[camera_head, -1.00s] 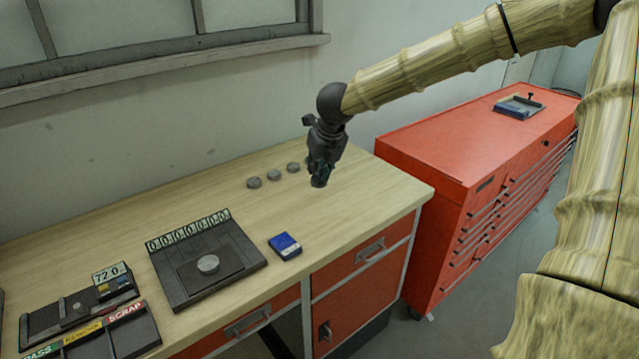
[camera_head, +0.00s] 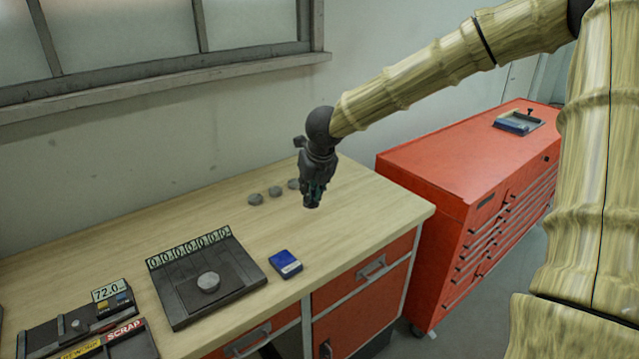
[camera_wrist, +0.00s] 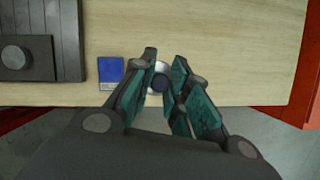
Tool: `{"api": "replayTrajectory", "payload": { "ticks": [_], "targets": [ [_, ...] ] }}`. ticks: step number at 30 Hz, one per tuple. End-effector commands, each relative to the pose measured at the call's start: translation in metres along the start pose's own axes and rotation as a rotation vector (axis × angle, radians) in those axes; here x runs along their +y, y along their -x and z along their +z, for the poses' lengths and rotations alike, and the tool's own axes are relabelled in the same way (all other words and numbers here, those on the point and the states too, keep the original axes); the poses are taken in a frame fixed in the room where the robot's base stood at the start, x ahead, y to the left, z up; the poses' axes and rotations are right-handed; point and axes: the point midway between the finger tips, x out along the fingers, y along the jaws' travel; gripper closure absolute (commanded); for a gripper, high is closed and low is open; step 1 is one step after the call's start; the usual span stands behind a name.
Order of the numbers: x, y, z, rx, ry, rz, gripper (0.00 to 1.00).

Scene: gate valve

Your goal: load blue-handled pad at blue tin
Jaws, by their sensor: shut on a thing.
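The blue tin (camera_head: 285,263) is a small flat blue box with a pale front edge, lying near the front of the wooden bench. It also shows in the wrist view (camera_wrist: 111,69), left of my fingers. My gripper (camera_head: 312,203) hangs above the bench, behind and to the right of the tin, pointing down. In the wrist view, my gripper (camera_wrist: 160,85) is shut on a small round piece (camera_wrist: 160,70) with a dark centre and pale rim, seemingly the pad. Its handle colour cannot be made out, as the fingers cover much of it.
A dark plate with a grey disc (camera_head: 208,282) and number row stands left of the tin. Labelled trays (camera_head: 120,335) are at far left. A red cabinet (camera_head: 450,165) stands right, bearing a small tray (camera_head: 518,122).

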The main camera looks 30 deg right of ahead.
Motion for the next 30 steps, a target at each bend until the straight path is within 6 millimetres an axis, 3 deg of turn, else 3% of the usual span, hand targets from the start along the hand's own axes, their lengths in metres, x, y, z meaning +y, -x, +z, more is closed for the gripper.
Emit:
{"api": "replayTrajectory", "payload": {
  "ticks": [16,30],
  "targets": [
    [0.077,-0.047,-0.033,0.003,0.013,0.000,1.00],
    [0.096,-0.063,-0.050,0.002,0.017,0.006,1.00]
  ]
}}
